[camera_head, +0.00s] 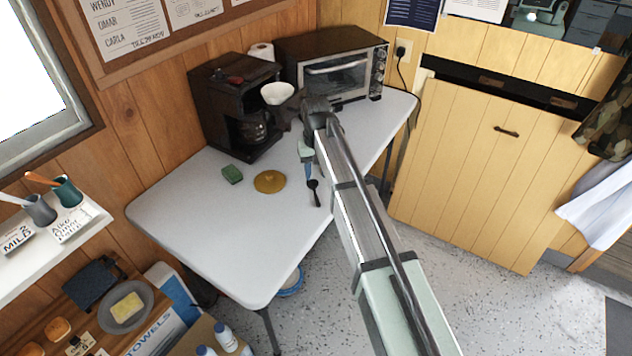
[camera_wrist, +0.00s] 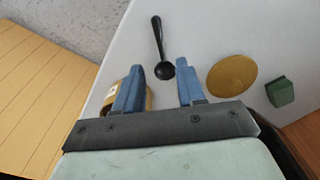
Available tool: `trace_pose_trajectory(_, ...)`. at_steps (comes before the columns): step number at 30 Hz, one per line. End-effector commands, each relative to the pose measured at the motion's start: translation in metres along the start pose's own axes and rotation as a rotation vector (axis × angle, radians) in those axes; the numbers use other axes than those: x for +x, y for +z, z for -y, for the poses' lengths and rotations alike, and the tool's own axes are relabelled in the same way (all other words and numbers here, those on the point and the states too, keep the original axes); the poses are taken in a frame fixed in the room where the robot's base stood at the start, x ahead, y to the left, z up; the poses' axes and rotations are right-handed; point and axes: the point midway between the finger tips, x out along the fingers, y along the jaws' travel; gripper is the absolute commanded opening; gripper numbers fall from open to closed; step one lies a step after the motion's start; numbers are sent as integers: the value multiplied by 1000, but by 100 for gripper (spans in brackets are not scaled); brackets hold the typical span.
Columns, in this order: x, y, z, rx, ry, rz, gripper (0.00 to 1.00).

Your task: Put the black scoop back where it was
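The black scoop (camera_head: 315,193) lies on the white table (camera_head: 185,218) near its front edge. In the wrist view the scoop (camera_wrist: 158,38) has its round bowl toward my gripper and its handle pointing away. My gripper (camera_head: 308,168) is over the table just beyond the scoop's bowl end. In the wrist view my gripper (camera_wrist: 160,84) is open, its two blue fingers apart with nothing held between them. The scoop's bowl appears in line with the gap, just past the fingertips.
A gold disc (camera_head: 270,182) and a green block (camera_head: 232,174) lie left of the scoop. A tan, labelled container (camera_wrist: 149,99) stands partly behind one finger. A coffee maker (camera_head: 215,110) and a toaster oven (camera_head: 340,75) stand at the back.

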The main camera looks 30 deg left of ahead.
Motion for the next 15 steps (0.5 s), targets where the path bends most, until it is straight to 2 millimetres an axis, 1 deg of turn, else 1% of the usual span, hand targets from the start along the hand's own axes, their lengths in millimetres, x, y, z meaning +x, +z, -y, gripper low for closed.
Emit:
trace_pose_trajectory(1,-8,-1,0,0,0,-2,39)
trace_pose_trajectory(6,-24,0,0,0,0,-1,39)
trace_pose_trajectory(10,-30,0,0,0,0,-1,39)
trace_pose_trajectory(15,-32,0,0,0,0,0,39)
